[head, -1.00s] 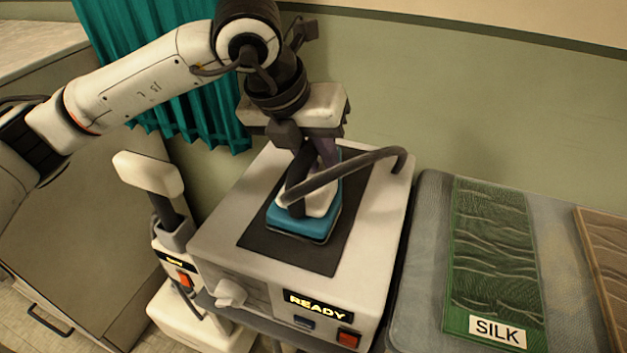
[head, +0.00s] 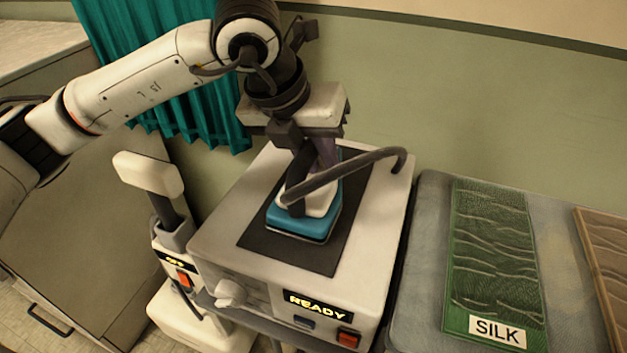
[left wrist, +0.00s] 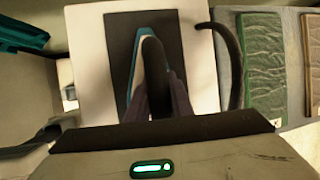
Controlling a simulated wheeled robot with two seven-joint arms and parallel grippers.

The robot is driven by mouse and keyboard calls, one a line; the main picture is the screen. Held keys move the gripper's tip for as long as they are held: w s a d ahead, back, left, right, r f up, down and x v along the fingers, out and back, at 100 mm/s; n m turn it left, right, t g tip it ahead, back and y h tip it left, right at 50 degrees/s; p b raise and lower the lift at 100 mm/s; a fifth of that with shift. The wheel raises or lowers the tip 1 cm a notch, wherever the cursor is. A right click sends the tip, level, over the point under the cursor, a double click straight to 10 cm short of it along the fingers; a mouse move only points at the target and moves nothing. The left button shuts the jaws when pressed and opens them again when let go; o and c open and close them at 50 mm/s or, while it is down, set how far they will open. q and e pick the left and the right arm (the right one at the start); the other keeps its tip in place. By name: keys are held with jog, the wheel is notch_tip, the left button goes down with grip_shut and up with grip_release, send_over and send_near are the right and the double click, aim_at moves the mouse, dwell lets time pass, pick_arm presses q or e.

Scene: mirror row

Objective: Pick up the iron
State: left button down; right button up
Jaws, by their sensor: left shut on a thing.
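The iron (head: 301,222) has a blue and white body and sits on the dark mat on top of the white station with the "READY" display. Its dark hose or cord (head: 350,172) arcs to the station's back right. My left gripper (head: 312,165) reaches down from above and is shut on the iron's handle. In the left wrist view the iron's dark handle (left wrist: 153,65) lies between the fingers, with a blue edge showing at its left. The fingertips are partly hidden by the cord in the head view. My right gripper is not in view.
The white station (head: 215,237) has a knob and switches on its front. A pressing board with a wrinkled green cloth (head: 495,255) labelled "SILK" stands to the right, with a brown cloth (head: 598,240) beyond. A white-topped post (head: 150,175) stands at the left. A teal curtain (head: 190,115) hangs behind.

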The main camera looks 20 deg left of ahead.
pick_arm(q)
jog(key=shift+w+r, duration=0.1)
jog(key=shift+r, duration=0.05)
jog(key=shift+r, duration=0.15)
